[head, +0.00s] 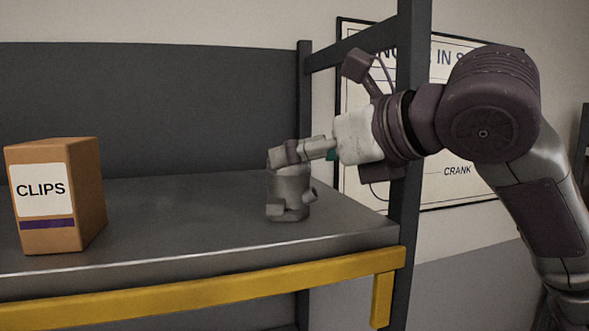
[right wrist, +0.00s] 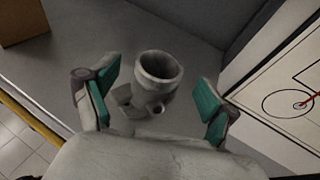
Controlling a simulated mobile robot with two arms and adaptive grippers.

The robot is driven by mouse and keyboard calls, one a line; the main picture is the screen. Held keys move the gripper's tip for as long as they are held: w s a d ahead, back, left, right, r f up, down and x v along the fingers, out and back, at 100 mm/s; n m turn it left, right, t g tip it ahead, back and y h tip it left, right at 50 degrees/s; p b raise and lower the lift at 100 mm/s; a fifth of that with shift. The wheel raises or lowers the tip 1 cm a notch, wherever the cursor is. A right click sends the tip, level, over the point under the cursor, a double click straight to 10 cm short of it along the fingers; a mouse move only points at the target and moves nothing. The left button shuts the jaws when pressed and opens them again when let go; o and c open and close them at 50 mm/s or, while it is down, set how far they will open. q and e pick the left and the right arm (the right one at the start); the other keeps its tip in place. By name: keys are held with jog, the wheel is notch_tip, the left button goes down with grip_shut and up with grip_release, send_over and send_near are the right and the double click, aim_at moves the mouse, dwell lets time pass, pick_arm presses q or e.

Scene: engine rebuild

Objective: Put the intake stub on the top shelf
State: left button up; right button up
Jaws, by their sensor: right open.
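The intake stub (head: 289,190) is a grey metal cylinder with a hollow top and small side bosses. It stands upright on the grey shelf (head: 190,215), near the shelf's right end. In the right wrist view the stub (right wrist: 158,75) shows between the spread fingers, apart from both teal pads. My right gripper (head: 285,153) reaches in from the right at the stub's upper part; in the wrist view the gripper (right wrist: 155,92) is open around it. The stub's far side is hidden. My left gripper is not in view.
A brown CLIPS box (head: 90,200) stands on the shelf at the left. A dark upright post (head: 408,130) rises at the shelf's front right corner, close to my right arm. A yellow beam (head: 200,297) runs along the front. The shelf between box and stub is clear.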

jog(key=b+v, duration=0.2)
jog(key=v, duration=0.6)
jog(key=shift+s+d+b, duration=0.25)
jog(key=shift+b, duration=0.15)
